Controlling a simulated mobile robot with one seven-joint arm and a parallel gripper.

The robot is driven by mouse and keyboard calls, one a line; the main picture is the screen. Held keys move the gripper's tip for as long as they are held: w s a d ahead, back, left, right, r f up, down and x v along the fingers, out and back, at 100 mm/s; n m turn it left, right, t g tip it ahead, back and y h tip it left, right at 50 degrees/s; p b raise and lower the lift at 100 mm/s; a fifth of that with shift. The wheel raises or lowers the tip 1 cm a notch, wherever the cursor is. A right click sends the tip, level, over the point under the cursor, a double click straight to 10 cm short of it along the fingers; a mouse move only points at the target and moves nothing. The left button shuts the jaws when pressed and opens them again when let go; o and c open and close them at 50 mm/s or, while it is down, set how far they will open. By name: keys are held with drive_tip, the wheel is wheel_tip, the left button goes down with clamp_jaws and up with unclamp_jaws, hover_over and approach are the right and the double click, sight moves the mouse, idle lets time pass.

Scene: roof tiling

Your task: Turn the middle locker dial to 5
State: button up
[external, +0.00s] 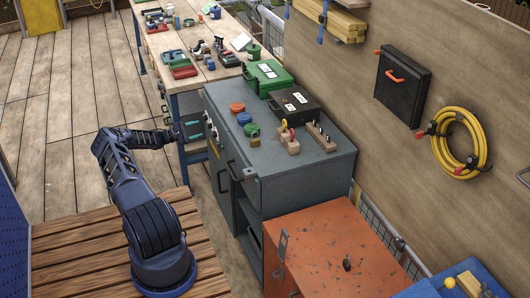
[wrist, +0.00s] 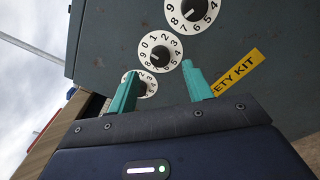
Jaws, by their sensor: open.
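The middle locker dial (wrist: 161,52) is a white numbered disc with a dark knob on the grey locker face in the wrist view. A second dial (wrist: 192,10) lies above it to the right, cut by the frame's top. A third dial (wrist: 147,84) lies below it, partly hidden by a finger. My gripper (wrist: 161,71) is open, with its two teal fingers apart and nothing seen between them but locker face and dials. The middle dial's pointer mark is too small to read surely. In the external view my gripper (external: 172,136) is left of the locker's dial side.
The grey locker (external: 285,165) carries coloured lids, a padlock and cases on top. A yellow label (wrist: 239,73) ending in "ETY KIT" is beside the dials. A workbench with tools (external: 180,40) stands behind. An orange cabinet (external: 325,240) stands in front. Decking left of the locker is clear.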

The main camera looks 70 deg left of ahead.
sight(210, 126)
drive_tip(key=shift+w+a, duration=0.1)
drive_tip(key=shift+w, duration=2.35)
drive_tip(key=shift+c, duration=0.2)
drive_tip(key=c, duration=0.9)
